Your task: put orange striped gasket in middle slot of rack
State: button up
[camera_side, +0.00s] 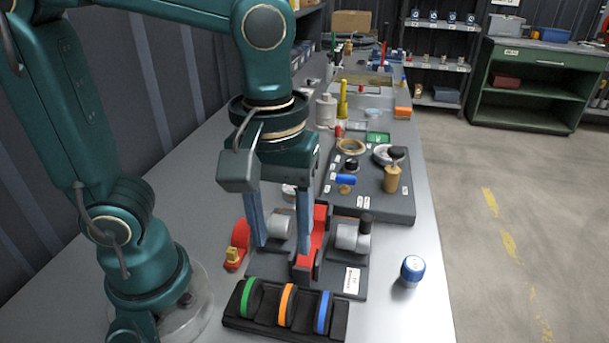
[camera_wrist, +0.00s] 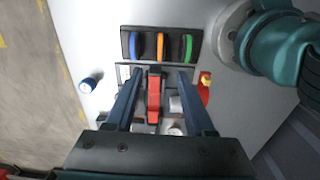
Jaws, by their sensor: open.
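The orange striped gasket (camera_side: 286,305) stands on edge in the black rack (camera_side: 257,327), between the green gasket (camera_side: 248,297) and the blue gasket (camera_side: 323,312). It sits at the middle position, and the wrist view shows it there too (camera_wrist: 160,46). My gripper (camera_side: 281,243) is open and points down, with its two fingers apart over the red and grey pump (camera_side: 318,232) behind the rack. In the wrist view my gripper (camera_wrist: 159,74) has the red pump part (camera_wrist: 154,97) between its fingers in the picture. I see nothing held; contact with the pump cannot be told.
A blue-capped white bottle (camera_side: 411,271) stands right of the pump. A red part with a brass fitting (camera_side: 234,257) lies left of it. A dark board (camera_side: 372,197) with rings and tools is farther back. The bench's right edge is near the bottle.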

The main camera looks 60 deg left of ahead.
jog(key=a+m+t, duration=0.5)
jog(key=a+m, duration=0.1)
jog(key=m, duration=0.2)
jog(key=shift+a+r+m, duration=0.15)
jog(key=shift+r+m, duration=0.1)
jog(key=shift+m, duration=0.05)
jog(key=shift+w, duration=0.1)
dwell(0.7)
